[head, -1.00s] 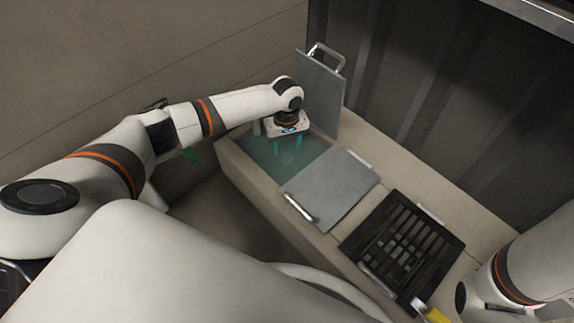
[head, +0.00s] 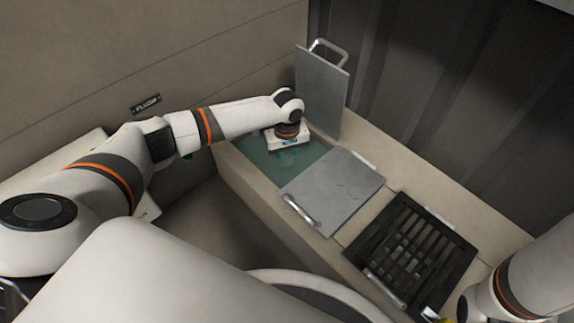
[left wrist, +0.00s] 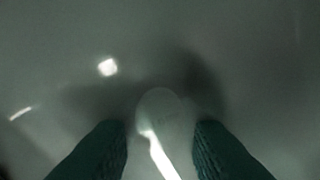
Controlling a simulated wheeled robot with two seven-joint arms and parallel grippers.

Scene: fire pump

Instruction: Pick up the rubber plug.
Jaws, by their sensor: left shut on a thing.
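My left gripper (head: 288,153) reaches down into the water of the open basin, its fingers mostly under the surface in the head view. In the left wrist view, a pale, rounded rubber plug (left wrist: 160,112) sits between the two green-tinted fingers of the left gripper (left wrist: 163,136), which is shut on it. A bright streak crosses the plug, and its lower part is hard to make out. In the head view the plug is hidden under the gripper and water.
A grey cover plate (head: 333,188) with handles lies beside the water-filled basin (head: 253,150). Another grey plate (head: 318,92) stands upright behind the gripper. A black grate (head: 415,250) lies farther right.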

